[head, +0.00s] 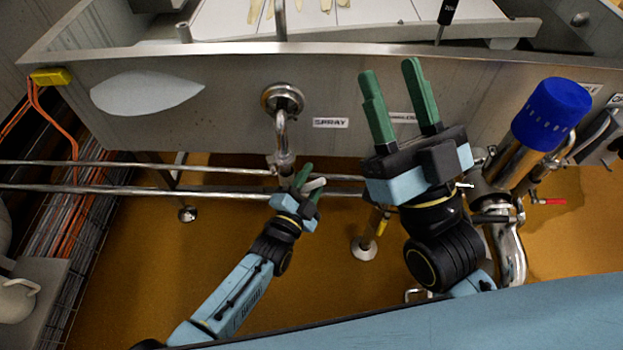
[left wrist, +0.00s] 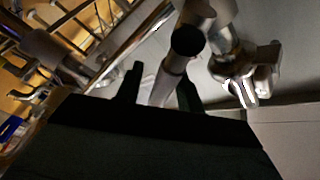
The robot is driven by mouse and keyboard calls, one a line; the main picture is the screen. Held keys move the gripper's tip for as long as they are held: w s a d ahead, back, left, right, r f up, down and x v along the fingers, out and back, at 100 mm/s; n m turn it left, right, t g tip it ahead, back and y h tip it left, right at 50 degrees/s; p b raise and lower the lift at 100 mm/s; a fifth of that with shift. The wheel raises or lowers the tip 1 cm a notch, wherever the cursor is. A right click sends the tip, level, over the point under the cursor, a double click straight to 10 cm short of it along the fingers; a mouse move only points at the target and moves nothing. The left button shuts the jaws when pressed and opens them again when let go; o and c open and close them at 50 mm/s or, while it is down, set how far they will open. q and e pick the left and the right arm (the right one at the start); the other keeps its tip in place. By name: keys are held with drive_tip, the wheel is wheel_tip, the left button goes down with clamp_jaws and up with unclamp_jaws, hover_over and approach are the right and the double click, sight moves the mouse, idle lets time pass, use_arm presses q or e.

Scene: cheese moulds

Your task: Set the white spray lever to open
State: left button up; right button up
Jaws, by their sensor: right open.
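The white spray lever (head: 316,184) sits on the pipe valve below the SPRAY label (head: 330,123) in the head view. My left gripper (head: 309,184) is at the lever, with its green fingers on either side of it. The left wrist view shows a pale bar, likely the lever (left wrist: 160,88), between the dark fingers, with a gap on the left side. The fingers look apart; contact with the lever cannot be told. My right gripper (head: 401,90) is open and empty, raised in front of the metal tank wall.
The spray pipe (head: 281,135) comes down from the steel tank (head: 230,100). Horizontal rails (head: 120,190) run behind my left gripper. A blue-capped cylinder (head: 551,113) with pipes stands right of my right gripper. A red-handled valve (head: 553,201) is lower right.

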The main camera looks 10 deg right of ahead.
use_arm(q)
drive_tip(key=shift+s+a+p, duration=0.35)
drive_tip(key=shift+s, duration=0.1)
drive_tip(key=p+v, duration=0.2)
drive_tip(key=v, duration=0.2)
drive_tip(key=shift+s+a, duration=0.25)
drive_tip(key=shift+s, duration=0.1)
drive_tip(key=p, duration=0.3)
approach(306, 190)
drive_tip(key=shift+s+a+f, duration=0.1)
drive_tip(key=shift+s+a, duration=0.1)
drive_tip(key=shift+s, duration=0.1)
use_arm(e)
wheel_tip(306, 190, down, 14)
drive_tip(key=w+d+g+h, duration=0.1)
drive_tip(key=w+g+h, duration=0.1)
drive_tip(key=g, duration=0.9)
drive_tip(key=shift+w+d+h, duration=0.2)
drive_tip(key=shift+d+h, duration=0.1)
drive_tip(key=shift+h, duration=0.6)
